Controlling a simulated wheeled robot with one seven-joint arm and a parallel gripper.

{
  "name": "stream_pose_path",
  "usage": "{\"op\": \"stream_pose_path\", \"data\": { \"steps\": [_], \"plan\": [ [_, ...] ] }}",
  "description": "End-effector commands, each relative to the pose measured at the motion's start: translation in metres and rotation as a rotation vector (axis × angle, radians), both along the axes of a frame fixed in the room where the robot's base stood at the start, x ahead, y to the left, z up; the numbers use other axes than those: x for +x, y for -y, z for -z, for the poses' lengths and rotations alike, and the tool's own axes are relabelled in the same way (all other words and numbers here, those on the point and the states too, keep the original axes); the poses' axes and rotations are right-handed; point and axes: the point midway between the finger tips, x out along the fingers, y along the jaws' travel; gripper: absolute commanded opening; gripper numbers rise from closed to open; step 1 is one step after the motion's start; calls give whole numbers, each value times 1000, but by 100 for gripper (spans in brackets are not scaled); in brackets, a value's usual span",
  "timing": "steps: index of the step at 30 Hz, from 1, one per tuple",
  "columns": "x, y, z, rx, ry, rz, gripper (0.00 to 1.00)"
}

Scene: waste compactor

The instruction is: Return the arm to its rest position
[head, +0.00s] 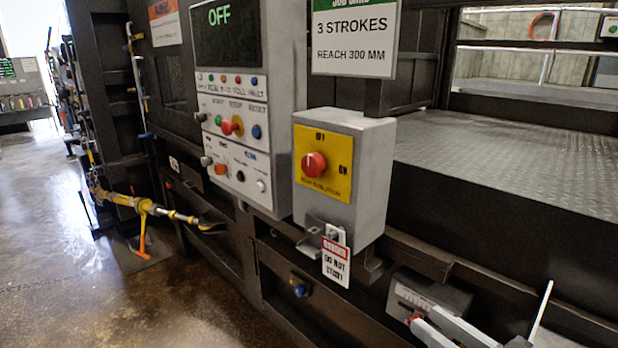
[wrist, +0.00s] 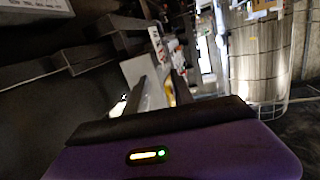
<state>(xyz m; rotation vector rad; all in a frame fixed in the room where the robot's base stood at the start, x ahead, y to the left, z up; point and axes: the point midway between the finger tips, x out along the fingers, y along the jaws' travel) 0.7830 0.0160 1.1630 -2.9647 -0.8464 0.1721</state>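My wrist's purple housing (wrist: 215,150), with a small lit indicator (wrist: 147,155), fills the bottom of the wrist view. Grey bar-like parts show beyond its black edge; I cannot tell whether they are my fingers. In the head view, pale grey pieces stick up at the bottom right edge, and I cannot tell whether they are mine. The grey isolator box (head: 372,175) has a red knob (head: 314,165) on a yellow plate, its mark upright toward OFF. A danger tag (head: 336,263) hangs beneath it. No object is clearly held.
The control panel (head: 240,150) stands left of the box, its display reading OFF. A ledge and a small dark box (head: 430,295) lie below. A yellow pole-like tool (head: 125,200) juts out at left. The floor (head: 60,265) at left is clear.

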Motion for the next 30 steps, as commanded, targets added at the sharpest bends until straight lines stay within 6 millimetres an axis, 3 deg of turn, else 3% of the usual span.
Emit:
{"op": "stream_pose_path", "data": {
  "steps": [6, 11, 15, 20, 30],
  "plan": [
    [7, 31, 6, 70, 13, 192, 29],
    [-5, 57, 28, 114, 20, 369, 29],
    [-35, 76, 53, 126, 38, 515, 29],
    [-81, 82, 76, 105, 68, 618, 29],
    [-189, 57, 102, 2, 90, 646, 29]
  ]
}}
